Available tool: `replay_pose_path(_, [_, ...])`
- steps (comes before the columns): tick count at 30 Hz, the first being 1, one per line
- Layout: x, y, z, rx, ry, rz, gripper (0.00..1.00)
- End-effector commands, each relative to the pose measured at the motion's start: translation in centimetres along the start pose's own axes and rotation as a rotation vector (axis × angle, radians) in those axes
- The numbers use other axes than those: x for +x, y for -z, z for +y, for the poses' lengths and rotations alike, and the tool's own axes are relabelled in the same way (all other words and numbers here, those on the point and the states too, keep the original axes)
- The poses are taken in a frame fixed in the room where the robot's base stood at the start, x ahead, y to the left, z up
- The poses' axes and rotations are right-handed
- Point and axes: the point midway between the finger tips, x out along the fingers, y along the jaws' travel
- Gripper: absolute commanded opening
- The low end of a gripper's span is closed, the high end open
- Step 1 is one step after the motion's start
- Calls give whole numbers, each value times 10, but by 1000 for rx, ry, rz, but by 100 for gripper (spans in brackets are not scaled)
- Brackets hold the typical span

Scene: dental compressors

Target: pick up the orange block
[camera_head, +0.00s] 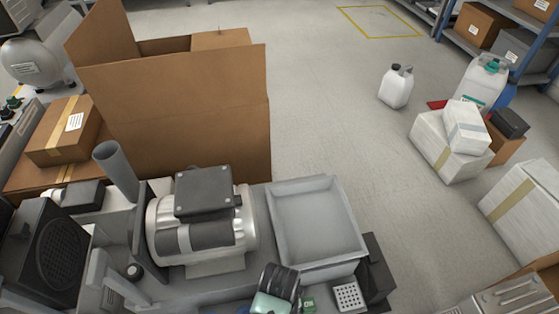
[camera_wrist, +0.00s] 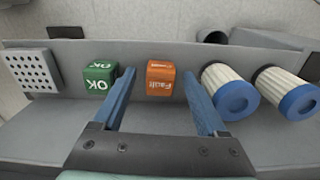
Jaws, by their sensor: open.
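The orange block (camera_wrist: 160,77), marked "Fault", sits on the grey bench surface in the wrist view. My gripper (camera_wrist: 158,73) is open, with one blue finger to the left of the block and the other to its right. The block shows between the fingers, with a gap visible on each side. Whether the fingertips are down at its height is hard to tell. I cannot make out the orange block in the head view, where my arm end covers part of the bench's front edge.
A green "OK" block (camera_wrist: 100,75) stands just left of the left finger. Two white filters with blue caps, the nearer one (camera_wrist: 231,92) close to the right finger, lie to the right. A perforated plate (camera_wrist: 34,71) is far left. An empty grey tray (camera_head: 315,225) and a motor (camera_head: 200,225) stand behind.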

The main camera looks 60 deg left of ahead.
Motion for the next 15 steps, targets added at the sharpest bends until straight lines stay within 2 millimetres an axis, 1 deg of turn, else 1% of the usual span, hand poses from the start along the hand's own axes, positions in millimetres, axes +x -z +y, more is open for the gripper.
replay_pose_path(1, [5,0,0,0,0,0,75])
replay_pose_path(7, [3,0,0,0,0,0,75])
replay_pose_path(8, [3,0,0,0,0,0,71])
replay_pose_path(9, [3,0,0,0,0,0,64])
replay_pose_path(14, [3,0,0,0,0,0,35])
replay_pose_path(15, [3,0,0,0,0,0,28])
